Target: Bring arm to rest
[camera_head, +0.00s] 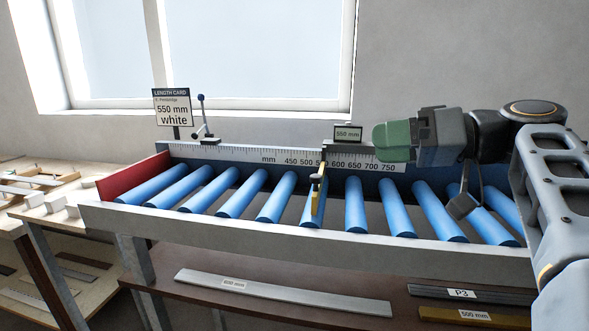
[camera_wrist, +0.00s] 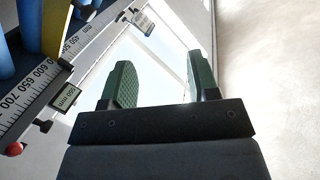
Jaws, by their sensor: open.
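My gripper (camera_head: 392,140) is raised at the right of the head view, above the right end of the measuring scale. Its green fingers point left, level with the small 550 mm sign. In the wrist view my gripper (camera_wrist: 160,85) shows two green fingers standing apart with nothing between them. My arm reaches in from the right edge of the head view.
Below is a roller table with blue rollers (camera_head: 357,206), a ruler (camera_head: 230,153), a yellow stop (camera_head: 318,192) and a red end plate (camera_head: 134,176). A length card (camera_head: 172,107) reads 550 mm white. Profiles, including a 600 mm one (camera_head: 285,293), lie on the shelf underneath.

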